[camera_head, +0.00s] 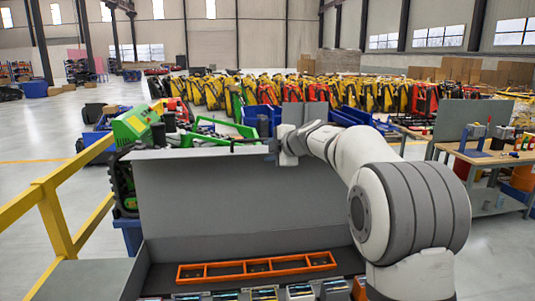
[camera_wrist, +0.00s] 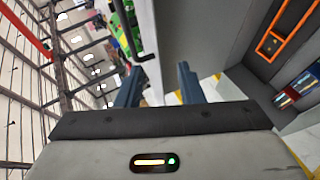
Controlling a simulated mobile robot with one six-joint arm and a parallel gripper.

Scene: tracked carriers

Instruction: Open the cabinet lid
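The cabinet lid (camera_head: 225,200) is a wide grey panel that stands raised, close to upright, at the back of the cabinet (camera_head: 135,272). Its inner face shows in the head view, and the cabinet's inside is exposed. In the wrist view the lid (camera_wrist: 190,35) is a grey panel at upper centre, with a dark bent handle (camera_wrist: 133,38) beside its edge. My gripper (camera_head: 277,150) is at the lid's top edge in the head view. In the wrist view my gripper (camera_wrist: 158,82) has its two fingers apart, with the handle's end just beyond them. I see nothing held between them.
An orange frame (camera_head: 258,267) lies inside the cabinet, with several small items along its front. A yellow railing (camera_head: 55,220) stands at left. Green and black machinery (camera_head: 135,125) is behind the lid. A workbench (camera_head: 490,155) is at right. Open floor lies at far left.

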